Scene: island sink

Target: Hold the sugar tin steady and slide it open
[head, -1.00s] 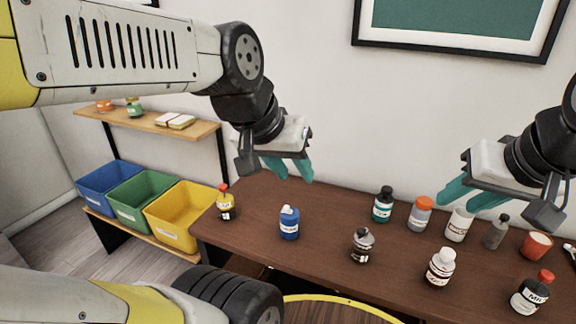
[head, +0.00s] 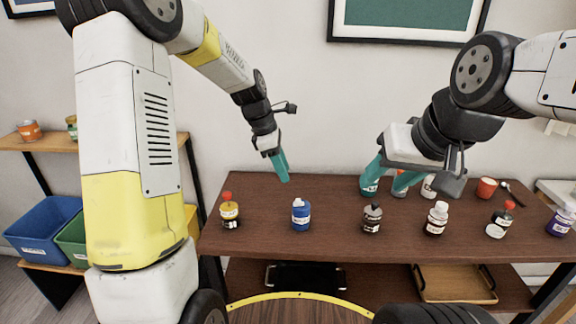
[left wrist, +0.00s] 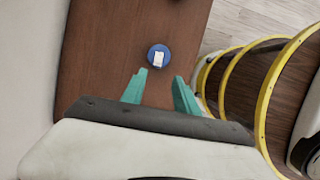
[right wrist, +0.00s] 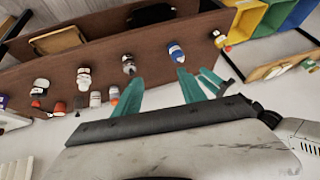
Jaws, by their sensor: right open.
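I cannot make out a sugar tin in any view; labels are too small to read surely. A blue bottle with a white top (head: 301,216) stands upright on the brown table (head: 330,246); it also shows in the left wrist view (left wrist: 158,57). My left gripper (head: 284,178) is above and behind it, fingers down, apart from it. In the left wrist view its two teal fingers (left wrist: 158,76) are spread with nothing between them. My right gripper (head: 384,184) is open and empty over the table's back right part, partly hiding the bottles behind it.
A front row holds a yellow bottle (head: 230,213), a grey bottle (head: 372,218), a white-capped bottle (head: 436,219), a red-capped bottle (head: 499,221) and a purple one (head: 560,221). A wooden tray (head: 456,284) lies on the lower shelf.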

